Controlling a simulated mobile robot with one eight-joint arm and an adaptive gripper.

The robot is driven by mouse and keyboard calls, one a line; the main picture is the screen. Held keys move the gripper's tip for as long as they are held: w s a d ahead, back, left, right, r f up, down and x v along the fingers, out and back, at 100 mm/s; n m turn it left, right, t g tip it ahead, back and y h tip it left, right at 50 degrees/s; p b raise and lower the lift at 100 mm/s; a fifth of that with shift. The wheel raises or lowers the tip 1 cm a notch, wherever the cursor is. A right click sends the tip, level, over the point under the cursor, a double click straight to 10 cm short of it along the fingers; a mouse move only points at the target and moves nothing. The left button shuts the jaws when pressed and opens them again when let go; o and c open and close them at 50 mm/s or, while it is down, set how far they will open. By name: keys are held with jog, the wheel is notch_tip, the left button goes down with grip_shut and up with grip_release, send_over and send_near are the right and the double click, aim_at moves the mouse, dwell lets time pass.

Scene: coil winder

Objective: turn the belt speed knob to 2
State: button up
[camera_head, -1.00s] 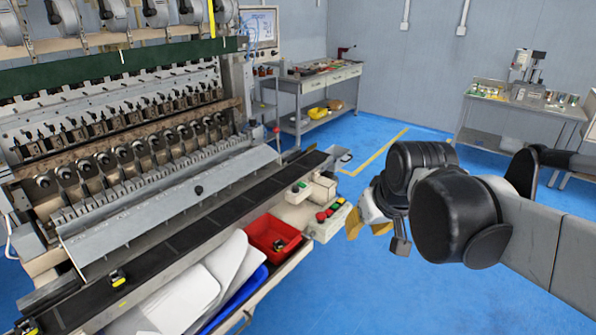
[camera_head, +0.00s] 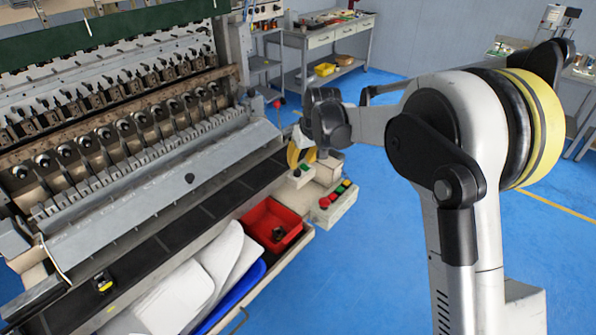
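The belt (camera_head: 160,247) is a long dark strip along the front of the coil winder. A small cream box (camera_head: 299,178) with a dark green button-like part on top stands at its right end. Just right of it is a control panel (camera_head: 343,203) with red, green and yellow buttons. I cannot make out the belt speed knob or its marks for certain. My gripper (camera_head: 296,157) has yellow fingers and hangs just above and behind the cream box, partly hidden by my wrist. Whether it touches anything, and whether it is open or shut, is unclear.
A red bin (camera_head: 262,222) with a small dark item, white sheets (camera_head: 222,255) and a blue tray (camera_head: 245,290) lie on the shelf below the belt. A sloped metal plate (camera_head: 150,190) runs above the belt. The blue floor (camera_head: 385,255) to the right is open.

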aim_at(298, 171)
jog(key=b+x, duration=0.1)
jog(key=x, duration=0.5)
jog(key=shift+w+f, duration=0.1)
jog(key=shift+f, duration=0.15)
grip_shut()
